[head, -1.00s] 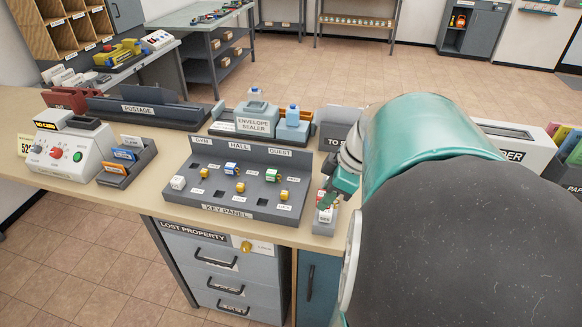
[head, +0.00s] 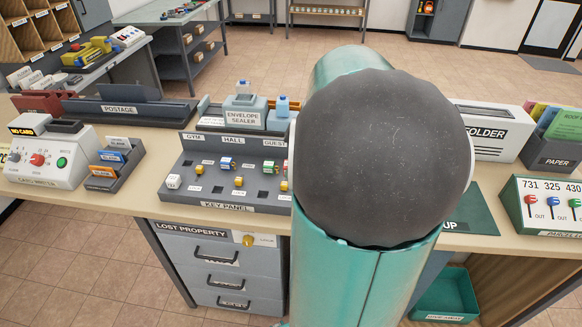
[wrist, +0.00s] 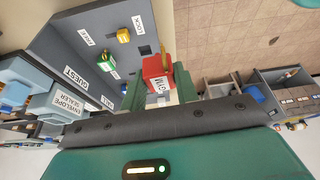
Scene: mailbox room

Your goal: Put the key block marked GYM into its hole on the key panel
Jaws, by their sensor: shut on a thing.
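The red key block (wrist: 155,67) with a white label reading GYM is between my gripper's green fingers in the wrist view. My gripper (wrist: 157,88) is shut on it. The block is near the grey key panel (wrist: 72,30), beside the GUEST end; I cannot tell its exact height. In the head view the key panel (head: 229,207) shows GYM, HALL and GUEST headings, several key blocks and dark square holes. My arm hides the gripper, the red block and the panel's right end there.
The envelope sealer (head: 243,117) stands behind the panel. A card machine (head: 40,160) and card holder (head: 112,167) stand to its left. Drawers (head: 218,258) are below the counter. A folder box (head: 490,130) and parcel tag box (head: 545,205) stand to the right.

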